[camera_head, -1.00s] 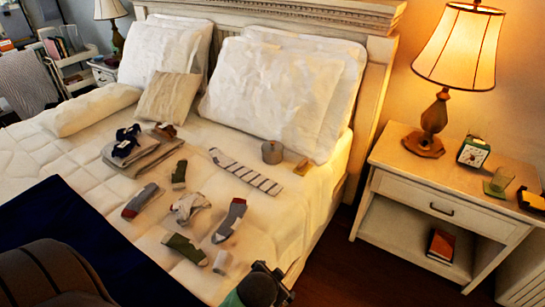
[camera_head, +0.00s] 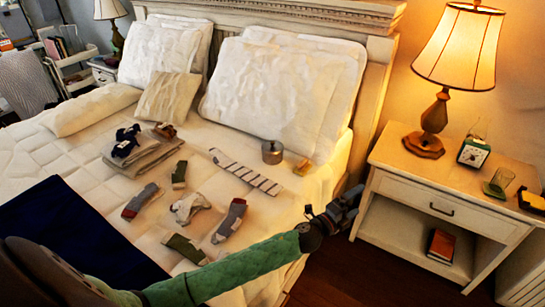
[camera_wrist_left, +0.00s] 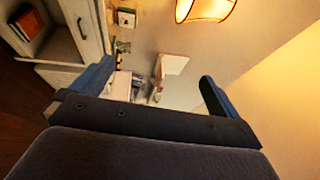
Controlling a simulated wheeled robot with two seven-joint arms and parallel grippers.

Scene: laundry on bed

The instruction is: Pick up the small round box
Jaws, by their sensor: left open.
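The small round box (camera_head: 272,152) is a grey, squat cylinder standing on the white bed in front of the large pillows. My left gripper (camera_head: 348,203) is beyond the bed's right edge, between bed and nightstand, below and right of the box and clearly apart from it. In the left wrist view the left gripper (camera_wrist_left: 155,78) is open, with nothing between its two fingers. The box does not show in that view. My right gripper is not in view.
A striped sock (camera_head: 245,172) and a small tan block (camera_head: 302,167) lie near the box. Several other socks and a folded stack (camera_head: 145,152) lie on the bed (camera_head: 70,145). The nightstand (camera_head: 440,185) with a lit lamp (camera_head: 433,120) stands at the right.

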